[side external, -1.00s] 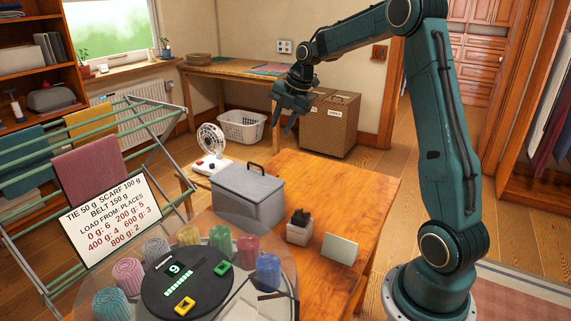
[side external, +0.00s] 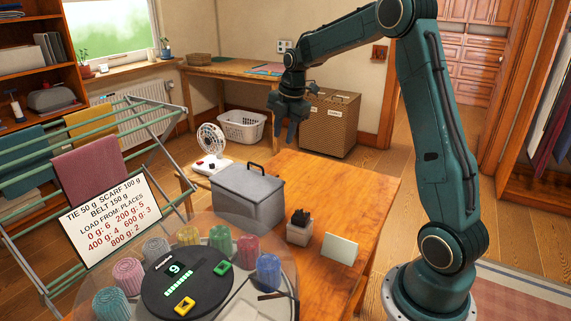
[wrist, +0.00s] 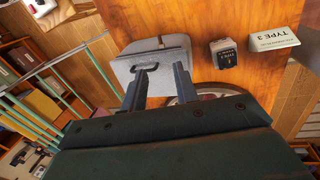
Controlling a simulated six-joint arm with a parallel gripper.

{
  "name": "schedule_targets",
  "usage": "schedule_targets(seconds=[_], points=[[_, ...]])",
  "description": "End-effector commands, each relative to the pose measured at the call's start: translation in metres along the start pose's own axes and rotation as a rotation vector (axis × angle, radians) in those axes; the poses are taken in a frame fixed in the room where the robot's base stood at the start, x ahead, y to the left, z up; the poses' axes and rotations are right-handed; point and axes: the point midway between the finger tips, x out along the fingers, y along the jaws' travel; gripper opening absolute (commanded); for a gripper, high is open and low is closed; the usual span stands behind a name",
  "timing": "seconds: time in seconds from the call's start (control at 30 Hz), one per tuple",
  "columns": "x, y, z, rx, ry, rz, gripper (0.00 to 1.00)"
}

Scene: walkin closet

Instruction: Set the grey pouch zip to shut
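The grey pouch (side external: 245,205) looks like a box-shaped case with a dark loop handle on top. It stands on the wooden table, behind the round turntable. It also shows in the wrist view (wrist: 122,68), beyond my fingertips. I cannot make out its zip or whether it is open or shut. My gripper (side external: 284,138) hangs in the air above and behind the pouch, fingers pointing down. In the wrist view its two fingers (wrist: 160,75) are spread apart with nothing held between them.
A turntable (side external: 188,285) with several rolled cloths stands at the front. A small fan (side external: 210,140) stands left of the pouch. The table's back right (side external: 340,180) is clear.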

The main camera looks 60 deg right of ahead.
Motion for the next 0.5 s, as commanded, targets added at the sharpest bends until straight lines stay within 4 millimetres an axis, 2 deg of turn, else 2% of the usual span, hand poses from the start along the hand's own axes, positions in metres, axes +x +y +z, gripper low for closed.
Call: schedule_targets(seconds=[0.27,0.5], points=[[0.007,0.000,0.000,0.000,0.001,-0.002,0.30],[0.030,-0.001,0.000,0.000,0.001,-0.003,0.30]])
